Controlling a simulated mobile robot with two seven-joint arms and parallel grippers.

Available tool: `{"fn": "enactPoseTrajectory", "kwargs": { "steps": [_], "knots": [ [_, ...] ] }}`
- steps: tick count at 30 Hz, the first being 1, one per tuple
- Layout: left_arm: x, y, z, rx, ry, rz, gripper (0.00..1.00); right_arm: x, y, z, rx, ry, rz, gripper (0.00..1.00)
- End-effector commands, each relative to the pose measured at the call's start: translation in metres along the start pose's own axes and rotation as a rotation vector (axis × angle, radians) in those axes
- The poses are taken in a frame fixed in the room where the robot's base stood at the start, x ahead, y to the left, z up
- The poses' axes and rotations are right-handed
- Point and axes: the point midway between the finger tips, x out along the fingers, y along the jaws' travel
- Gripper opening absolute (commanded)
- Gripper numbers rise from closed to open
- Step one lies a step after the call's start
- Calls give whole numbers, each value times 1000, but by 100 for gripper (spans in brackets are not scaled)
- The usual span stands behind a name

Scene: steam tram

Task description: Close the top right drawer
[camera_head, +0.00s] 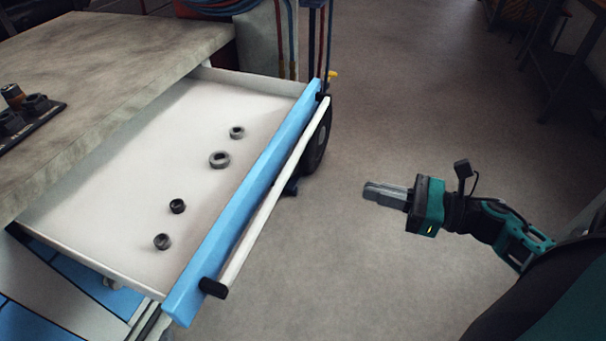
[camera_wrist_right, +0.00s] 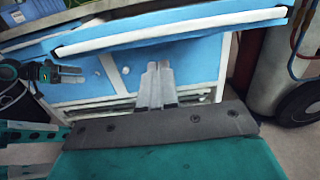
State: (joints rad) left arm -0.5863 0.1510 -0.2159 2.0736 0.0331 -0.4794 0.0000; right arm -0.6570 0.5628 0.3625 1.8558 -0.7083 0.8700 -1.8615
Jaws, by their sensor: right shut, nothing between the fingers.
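The open drawer (camera_head: 130,225) is pulled far out from under the worktop in the head view. It has a light tray, a blue front (camera_head: 245,200) and a long white bar handle (camera_head: 275,190) with black end mounts. My right gripper (camera_head: 368,192) is shut and empty, to the right of the handle and apart from it. In the right wrist view its fingers (camera_wrist_right: 156,68) are together, and the drawer's blue front (camera_wrist_right: 215,32) and handle (camera_wrist_right: 165,32) cross the top. My left gripper (camera_wrist_right: 75,74) shows at the left of that view; its finger gap is unclear.
Several dark ring-shaped nuts (camera_head: 219,160) lie in the drawer. The worktop (camera_head: 110,70) holds a dark tool rack (camera_head: 30,122) at left. A black wheel (camera_head: 318,140) stands by the drawer's far end, near hoses.

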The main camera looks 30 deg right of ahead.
Motion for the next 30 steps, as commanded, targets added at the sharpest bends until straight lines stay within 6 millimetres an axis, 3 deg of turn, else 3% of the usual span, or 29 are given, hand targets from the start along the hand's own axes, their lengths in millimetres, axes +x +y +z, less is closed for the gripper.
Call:
{"fn": "enactPoseTrajectory", "kwargs": {
  "steps": [12,18,24,30],
  "knots": [
    [2,-1,6,4,-5,0,100,84,0,2,1,-5,2,0],
    [2,-1,10,3,-10,0,100,115,0,1,3,-3,0,0],
    [2,-1,11,1,-12,0,100,130,0,1,5,-2,-1,0],
    [2,0,11,-5,-10,0,100,133,0,1,6,-1,-1,0]
  ]
}}
